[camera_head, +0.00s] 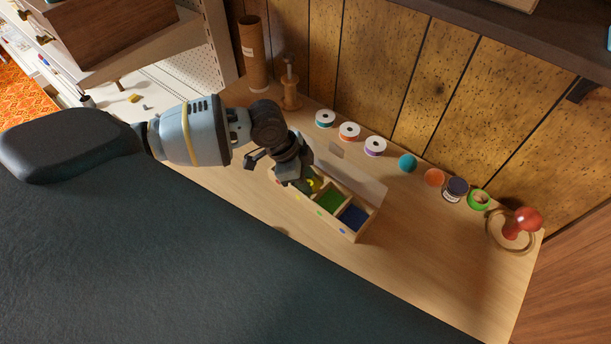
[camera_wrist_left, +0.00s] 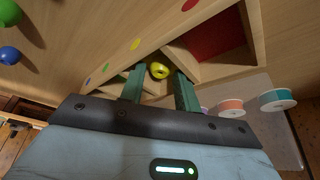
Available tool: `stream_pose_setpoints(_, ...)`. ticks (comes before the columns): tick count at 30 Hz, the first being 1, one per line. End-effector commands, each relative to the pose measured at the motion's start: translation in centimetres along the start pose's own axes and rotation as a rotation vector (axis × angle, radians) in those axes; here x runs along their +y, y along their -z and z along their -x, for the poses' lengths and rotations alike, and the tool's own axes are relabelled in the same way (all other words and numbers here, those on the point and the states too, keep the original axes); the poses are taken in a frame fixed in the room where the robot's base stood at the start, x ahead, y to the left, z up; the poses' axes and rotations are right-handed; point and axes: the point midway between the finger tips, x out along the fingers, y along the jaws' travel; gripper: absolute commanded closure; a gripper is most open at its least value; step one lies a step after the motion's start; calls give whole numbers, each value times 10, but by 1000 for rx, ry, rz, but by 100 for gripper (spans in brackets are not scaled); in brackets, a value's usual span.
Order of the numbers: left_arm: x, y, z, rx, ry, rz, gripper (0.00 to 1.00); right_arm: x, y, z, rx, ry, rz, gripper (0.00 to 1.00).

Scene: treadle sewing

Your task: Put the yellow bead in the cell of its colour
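The yellow bead (camera_wrist_left: 158,70) shows between the fingertips of my left gripper (camera_wrist_left: 159,77) in the wrist view, with a gap on each side. It appears to be inside the box cell beside the red cell (camera_wrist_left: 215,36), behind the front wall's yellow dot (camera_wrist_left: 135,44). In the head view the left gripper (camera_head: 309,184) is over the left part of the wooden sorting box (camera_head: 357,236) and hides the cells there. The green cell (camera_head: 332,201) and blue cell (camera_head: 353,216) show to its right. My right gripper is not in view.
A green bead (camera_wrist_left: 8,12) and a blue bead (camera_wrist_left: 9,55) lie on the table. Behind the box stand ribbon spools (camera_head: 349,131), a teal ball (camera_head: 407,162) and jars (camera_head: 456,188). A red-knobbed object (camera_head: 524,221) stands at right. The table right of the box is clear.

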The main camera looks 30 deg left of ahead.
Motion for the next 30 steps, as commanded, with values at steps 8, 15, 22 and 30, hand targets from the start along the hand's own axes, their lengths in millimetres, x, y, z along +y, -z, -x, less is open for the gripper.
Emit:
stream_pose_setpoints(8, -1, 5, 18, 0, 3, -1, 68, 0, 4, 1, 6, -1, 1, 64)
stream_pose_setpoints(15, -1, 5, 66, 1, 5, -1, 68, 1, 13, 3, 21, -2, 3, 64)
stream_pose_setpoints(22, 0, 5, 108, 1, 3, -1, 68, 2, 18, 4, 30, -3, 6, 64)
stream_pose_setpoints(30, 0, 5, 130, 0, 1, -1, 68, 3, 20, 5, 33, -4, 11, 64)
